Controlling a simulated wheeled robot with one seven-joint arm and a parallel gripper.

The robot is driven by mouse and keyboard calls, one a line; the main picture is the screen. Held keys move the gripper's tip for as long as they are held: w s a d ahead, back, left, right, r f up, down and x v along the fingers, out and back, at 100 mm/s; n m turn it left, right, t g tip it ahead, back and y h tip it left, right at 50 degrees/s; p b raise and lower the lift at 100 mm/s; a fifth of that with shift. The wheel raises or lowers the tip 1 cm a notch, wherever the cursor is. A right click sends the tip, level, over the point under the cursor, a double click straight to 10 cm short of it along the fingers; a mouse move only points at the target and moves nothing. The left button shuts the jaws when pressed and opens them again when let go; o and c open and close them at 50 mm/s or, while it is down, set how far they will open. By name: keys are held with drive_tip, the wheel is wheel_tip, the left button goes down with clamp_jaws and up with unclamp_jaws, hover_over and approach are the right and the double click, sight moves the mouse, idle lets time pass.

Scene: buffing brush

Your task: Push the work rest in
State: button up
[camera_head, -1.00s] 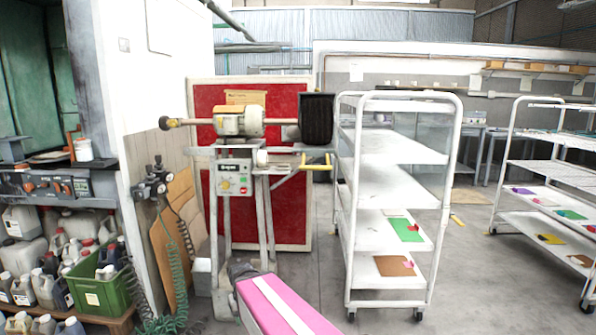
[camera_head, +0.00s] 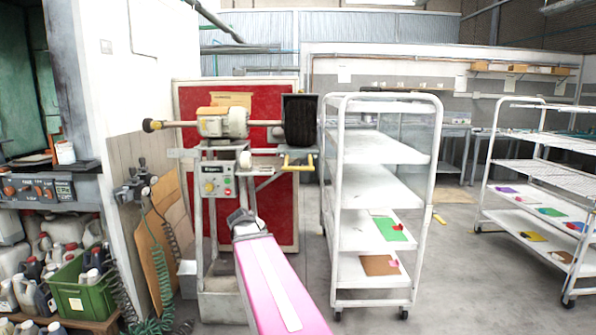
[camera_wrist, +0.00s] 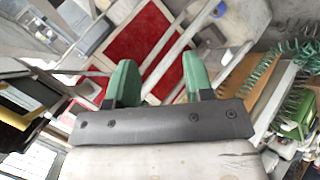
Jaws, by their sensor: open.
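The work rest (camera_head: 297,163), with a yellow handle, sits below the black buffing brush (camera_head: 300,120) on the right end of the machine's shaft. The buffing machine (camera_head: 222,124) stands against a red panel, with a control box (camera_head: 217,180) on its front. My gripper (camera_head: 243,216) is at the end of my pink arm, in front of the stand, lower than the work rest and to its left. In the wrist view, the two green fingers of my gripper (camera_wrist: 160,75) are apart with nothing between them. I cannot make out the work rest there.
A white shelf trolley (camera_head: 384,200) stands close on the right of the machine, with a second trolley (camera_head: 535,220) farther right. Green coiled hoses (camera_head: 125,290) and a green crate (camera_head: 85,290) are at the left.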

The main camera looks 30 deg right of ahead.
drive_tip(key=w+d+r+n+t+h, duration=0.2)
drive_tip(key=w+d+r+h, duration=0.15)
drive_tip(key=d+r, duration=0.85)
drive_tip(key=n+t+h, duration=0.1)
drive_tip(key=n+h, duration=0.1)
drive_tip(key=h, duration=0.1)
approach(297, 169)
drive_tip(key=x, duration=1.1)
drive_tip(key=shift+d, duration=0.1)
